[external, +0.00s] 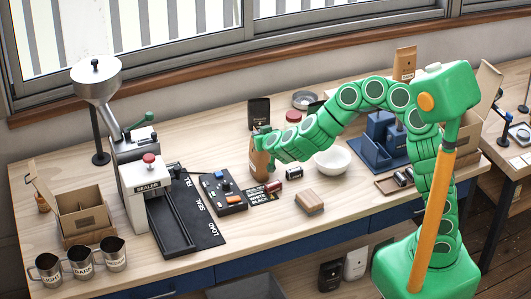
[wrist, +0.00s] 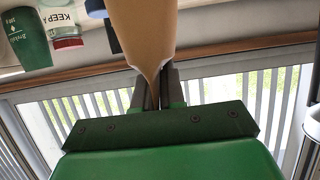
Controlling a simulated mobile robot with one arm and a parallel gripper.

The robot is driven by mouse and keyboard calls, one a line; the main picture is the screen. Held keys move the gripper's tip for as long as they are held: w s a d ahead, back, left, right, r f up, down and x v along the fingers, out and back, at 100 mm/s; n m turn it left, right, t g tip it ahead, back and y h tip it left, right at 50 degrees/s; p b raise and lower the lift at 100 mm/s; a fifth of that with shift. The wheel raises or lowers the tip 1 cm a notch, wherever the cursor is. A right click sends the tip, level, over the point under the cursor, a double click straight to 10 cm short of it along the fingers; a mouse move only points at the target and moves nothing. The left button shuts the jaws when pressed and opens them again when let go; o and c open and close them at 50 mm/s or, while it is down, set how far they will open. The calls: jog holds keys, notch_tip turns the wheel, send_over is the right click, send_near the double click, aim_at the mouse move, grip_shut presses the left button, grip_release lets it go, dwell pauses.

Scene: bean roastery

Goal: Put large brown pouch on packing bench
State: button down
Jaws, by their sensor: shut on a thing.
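My gripper (external: 267,144) is shut on a brown pouch (external: 258,160) over the long light-wood bench (external: 180,140); the arm partly covers the pouch. In the wrist view, the pouch (wrist: 143,30) is pinched at its narrow edge between the dark fingers of my gripper (wrist: 157,92). I cannot tell whether the pouch touches the bench top. Another brown pouch (external: 404,64) stands at the back right. No sign marks which surface is the packing bench.
A sealer (external: 145,185) with a black mat stands left of the pouch. A control box (external: 222,192), a wooden block (external: 309,202), a white bowl (external: 332,161) and a black pouch (external: 259,112) are nearby. A second bench edge (external: 508,150) shows at right.

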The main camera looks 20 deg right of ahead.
jog(key=c, duration=1.2)
grip_release()
jog(key=shift+s+r, duration=0.15)
jog(key=shift+s, duration=0.05)
jog(key=v, duration=1.1)
jog(key=shift+s+r, duration=0.15)
jog(key=shift+s, duration=0.1)
